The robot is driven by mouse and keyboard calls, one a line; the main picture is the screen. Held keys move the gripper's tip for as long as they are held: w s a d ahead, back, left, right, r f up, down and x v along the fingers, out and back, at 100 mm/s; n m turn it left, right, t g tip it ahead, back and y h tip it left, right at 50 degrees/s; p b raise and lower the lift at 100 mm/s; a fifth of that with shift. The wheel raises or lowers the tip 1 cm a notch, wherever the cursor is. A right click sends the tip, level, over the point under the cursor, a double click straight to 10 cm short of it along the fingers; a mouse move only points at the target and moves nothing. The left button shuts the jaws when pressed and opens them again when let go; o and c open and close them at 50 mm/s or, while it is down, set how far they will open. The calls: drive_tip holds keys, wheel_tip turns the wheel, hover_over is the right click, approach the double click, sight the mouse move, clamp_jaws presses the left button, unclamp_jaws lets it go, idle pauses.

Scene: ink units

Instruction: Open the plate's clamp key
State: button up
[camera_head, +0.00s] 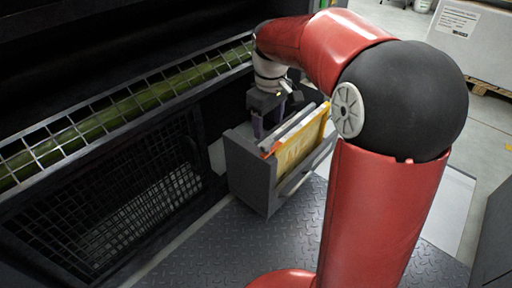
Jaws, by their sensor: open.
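A yellow plate (302,141) stands on edge in a dark grey open-topped box (251,172), beside a grey bar or panel. A small orange-red part (271,150) sits at the plate's near left end; I cannot tell for sure whether it is the clamp key. My gripper (268,123) points down over the left rear part of the box, behind and a little above the orange part. Its purple fingers are open, with nothing seen held between them. The fingertips are small and partly hidden, so contact with the box's contents cannot be told.
A dark machine with a wire-mesh guard (120,107) over a green roller (155,95) fills the left side. The box stands on dark tread-plate flooring (215,250). A white crate (475,40) on a pallet stands at the back right. My red arm blocks the view right of the box.

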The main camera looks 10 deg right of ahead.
sight(267, 143)
wheel_tip(267, 143, down, 8)
drive_tip(key=shift+r+b, duration=0.1)
drive_tip(key=shift+b, duration=0.8)
drive_tip(key=shift+c, duration=0.3)
drive_tip(key=c, duration=0.9)
